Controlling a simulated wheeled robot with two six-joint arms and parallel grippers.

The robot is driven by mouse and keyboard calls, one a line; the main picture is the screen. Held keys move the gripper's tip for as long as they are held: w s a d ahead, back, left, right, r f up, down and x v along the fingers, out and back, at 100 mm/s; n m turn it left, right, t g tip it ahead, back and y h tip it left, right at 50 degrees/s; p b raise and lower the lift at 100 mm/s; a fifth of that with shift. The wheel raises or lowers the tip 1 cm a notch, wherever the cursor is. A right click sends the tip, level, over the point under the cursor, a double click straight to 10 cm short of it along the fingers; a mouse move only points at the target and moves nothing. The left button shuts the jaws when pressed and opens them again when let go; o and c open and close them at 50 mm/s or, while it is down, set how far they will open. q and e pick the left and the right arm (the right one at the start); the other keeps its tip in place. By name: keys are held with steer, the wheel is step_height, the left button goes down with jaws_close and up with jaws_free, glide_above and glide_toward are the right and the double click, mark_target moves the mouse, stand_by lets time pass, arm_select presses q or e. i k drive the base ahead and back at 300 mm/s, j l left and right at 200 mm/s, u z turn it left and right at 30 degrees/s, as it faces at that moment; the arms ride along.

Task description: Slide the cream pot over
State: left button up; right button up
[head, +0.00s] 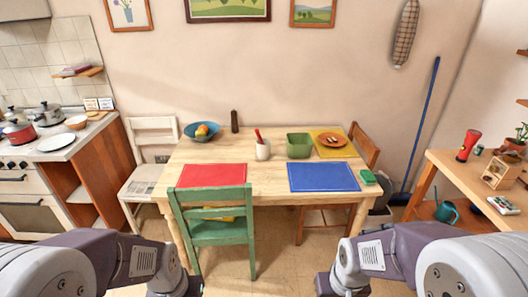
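The cream pot (263,152) stands upright near the middle of the wooden table (268,172). A red-handled utensil (258,136) sticks up out of it. The pot is just left of a green square tub (299,146), with a small gap between them. My two arms come in from the lower left and lower right corners, in front of the table and well short of the pot. Both grippers are below the picture's edge, so their fingers are hidden. Nothing of mine touches the pot.
A red mat (212,175) and a blue mat (323,177) lie at the table's front. A blue fruit bowl (201,132) and dark mill (235,121) stand back left. A terracotta plate (332,139) lies right. A green chair (215,215) blocks the front left.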

mark_target(263, 151)
steer(key=i+l+u, duration=0.3)
steer(key=i+u, duration=0.15)
steer(key=i, duration=0.2)
steer(key=i+l+u, duration=0.9)
steer(key=i+l, duration=0.15)
steer(key=l, duration=0.25)
